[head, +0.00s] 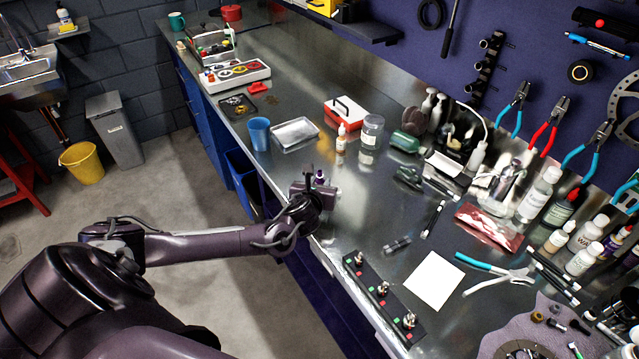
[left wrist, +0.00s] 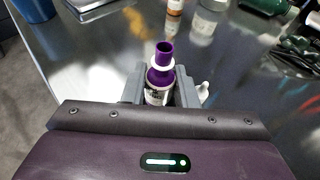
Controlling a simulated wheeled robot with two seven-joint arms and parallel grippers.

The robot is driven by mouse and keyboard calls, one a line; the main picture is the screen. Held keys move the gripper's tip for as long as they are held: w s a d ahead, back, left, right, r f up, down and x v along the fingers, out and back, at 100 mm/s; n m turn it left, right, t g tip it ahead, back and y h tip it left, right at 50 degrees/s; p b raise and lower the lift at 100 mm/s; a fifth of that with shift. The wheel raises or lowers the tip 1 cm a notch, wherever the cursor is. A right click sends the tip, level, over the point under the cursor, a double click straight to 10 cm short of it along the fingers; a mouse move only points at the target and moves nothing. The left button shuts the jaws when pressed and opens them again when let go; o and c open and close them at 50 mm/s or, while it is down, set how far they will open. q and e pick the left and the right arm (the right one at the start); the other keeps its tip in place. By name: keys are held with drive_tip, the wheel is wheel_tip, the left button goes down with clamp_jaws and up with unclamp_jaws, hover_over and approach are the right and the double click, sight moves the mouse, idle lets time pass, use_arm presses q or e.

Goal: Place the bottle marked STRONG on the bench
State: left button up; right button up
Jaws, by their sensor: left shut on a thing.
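A small bottle with a purple top (left wrist: 160,78), a white collar and a white label is between the fingers of my left gripper (left wrist: 160,92) in the left wrist view. The gripper is shut on it. The label is partly hidden and I cannot read its word. In the head view the purple bottle (head: 320,177) shows only a little above my left gripper (head: 319,186), at the near edge of the metal bench (head: 375,205). It looks roughly upright. I cannot tell whether its base touches the bench. My right gripper is not in view.
A blue cup (head: 259,134), a metal tray (head: 295,132), a small orange-labelled bottle (head: 341,138) and a clear jar (head: 372,130) stand beyond the gripper. A switch strip (head: 383,297) and a white sheet (head: 433,280) lie nearer. Bare bench surrounds the gripper's far side.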

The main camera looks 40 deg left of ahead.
use_arm(q)
drive_tip(key=o, duration=0.8)
drive_tip(key=shift+f, duration=0.1)
drive_tip(key=b+v, duration=0.2)
drive_tip(key=v, duration=0.9)
drive_tip(key=shift+s+d, duration=0.1)
drive_tip(key=shift+d, duration=0.05)
drive_tip(key=shift+s+d+r, duration=0.1)
drive_tip(key=shift+s+r, duration=0.25)
